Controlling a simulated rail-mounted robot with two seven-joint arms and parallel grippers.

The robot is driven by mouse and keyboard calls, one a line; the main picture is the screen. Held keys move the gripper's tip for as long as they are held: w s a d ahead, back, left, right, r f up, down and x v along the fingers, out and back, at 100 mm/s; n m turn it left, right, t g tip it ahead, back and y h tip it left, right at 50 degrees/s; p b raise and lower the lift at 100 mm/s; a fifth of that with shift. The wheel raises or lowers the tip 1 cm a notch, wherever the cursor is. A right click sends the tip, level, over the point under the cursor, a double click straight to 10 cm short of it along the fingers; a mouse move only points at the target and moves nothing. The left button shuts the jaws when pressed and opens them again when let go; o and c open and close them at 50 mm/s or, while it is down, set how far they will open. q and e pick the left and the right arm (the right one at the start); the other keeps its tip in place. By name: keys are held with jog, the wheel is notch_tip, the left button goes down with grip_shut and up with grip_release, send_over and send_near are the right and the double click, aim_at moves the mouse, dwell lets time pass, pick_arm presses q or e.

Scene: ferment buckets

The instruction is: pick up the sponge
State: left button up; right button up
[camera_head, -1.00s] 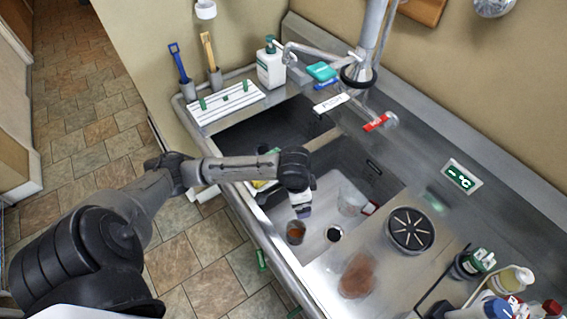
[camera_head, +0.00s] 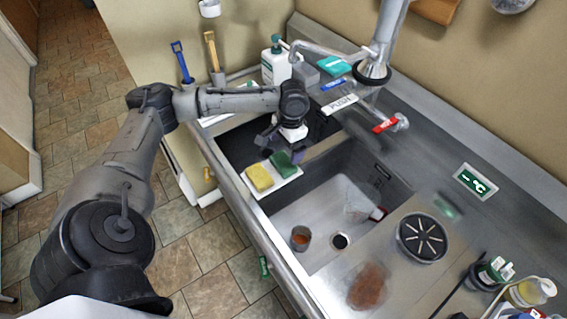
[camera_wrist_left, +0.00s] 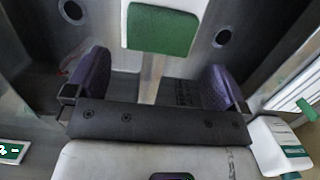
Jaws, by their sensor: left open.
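A yellow sponge (camera_head: 259,177) and a green pad (camera_head: 287,164) lie side by side on a white tray (camera_head: 275,189) across the divider between the two sink basins. I cannot tell for certain whether the green piece is also a sponge. In the left wrist view the green pad (camera_wrist_left: 163,28) lies ahead of and beyond my fingertips. My left gripper (camera_head: 283,147) is open and empty, above the dark far basin, just behind the green pad. Its purple fingers also show spread apart in the left wrist view (camera_wrist_left: 155,82). My right gripper is not in view.
The near basin holds a brown cup (camera_head: 300,238) and a clear beaker (camera_head: 358,205) on its side. The faucet (camera_head: 374,68) and a soap bottle (camera_head: 274,62) stand behind my left gripper. A round strainer (camera_head: 422,238) sits on the counter at right.

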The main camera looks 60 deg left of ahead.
aim_at(283, 161)
pick_arm(q)
notch_tip(283, 161, down, 2)
jog(key=shift+s+f, duration=0.1)
jog(key=shift+s, duration=0.05)
jog(key=f, duration=0.1)
jog(key=f+p, duration=0.1)
jog(key=f, duration=0.2)
jog(key=shift+s, duration=0.25)
jog(key=shift+f, duration=0.65)
jog(key=c, duration=0.5)
jog(key=shift+c, duration=0.2)
jog(key=shift+r, duration=0.1)
